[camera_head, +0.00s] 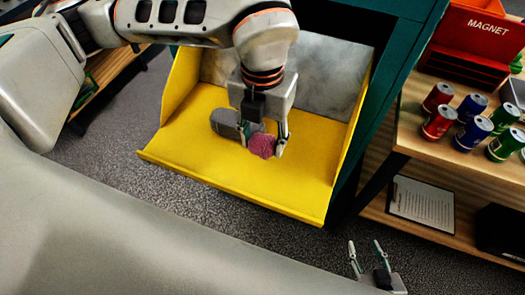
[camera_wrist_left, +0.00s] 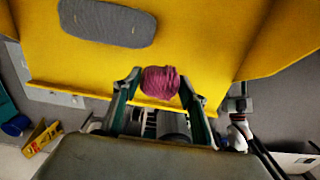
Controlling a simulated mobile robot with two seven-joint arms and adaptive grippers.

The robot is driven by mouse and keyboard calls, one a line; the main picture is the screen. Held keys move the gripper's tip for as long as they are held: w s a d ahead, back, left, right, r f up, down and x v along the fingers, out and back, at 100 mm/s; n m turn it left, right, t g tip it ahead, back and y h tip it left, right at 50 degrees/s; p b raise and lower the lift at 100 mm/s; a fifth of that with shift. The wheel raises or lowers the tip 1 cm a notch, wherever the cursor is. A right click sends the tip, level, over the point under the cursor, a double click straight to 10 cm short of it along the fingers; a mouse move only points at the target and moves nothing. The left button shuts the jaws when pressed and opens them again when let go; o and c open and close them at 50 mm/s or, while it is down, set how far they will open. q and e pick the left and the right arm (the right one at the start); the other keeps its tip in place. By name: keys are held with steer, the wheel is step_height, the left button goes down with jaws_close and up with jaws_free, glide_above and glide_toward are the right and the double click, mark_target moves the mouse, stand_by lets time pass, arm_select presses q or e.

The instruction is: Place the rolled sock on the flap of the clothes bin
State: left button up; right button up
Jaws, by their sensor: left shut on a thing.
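The rolled sock (camera_head: 263,146) is a pink-purple ribbed ball. My left gripper (camera_head: 265,147) is shut on it over the yellow flap (camera_head: 290,185) of the clothes bin. In the left wrist view the sock (camera_wrist_left: 160,82) sits between the two fingertips of the left gripper (camera_wrist_left: 160,88), near the flap's front lip. I cannot tell whether the sock touches the flap. A grey oblong item (camera_head: 228,124) lies on the flap behind the sock, and it also shows in the left wrist view (camera_wrist_left: 107,22). My right gripper (camera_head: 370,262) is open and empty at the lower right.
The flap has yellow side walls and a raised front lip (camera_head: 230,190). A wooden shelf (camera_head: 425,132) at the right holds several cans (camera_head: 440,122) and a red magnet box (camera_head: 480,40). A clipboard (camera_head: 420,200) lies on the lower shelf. The flap's front right is clear.

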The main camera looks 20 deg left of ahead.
mark_target(263, 163)
arm_select(q)
steer(key=shift+f, duration=2.55)
steer(key=shift+f, duration=0.15)
steer(key=o, duration=1)
steer(key=shift+o, duration=0.2)
step_height(263, 163, up, 12)
steer(key=shift+r, duration=0.2)
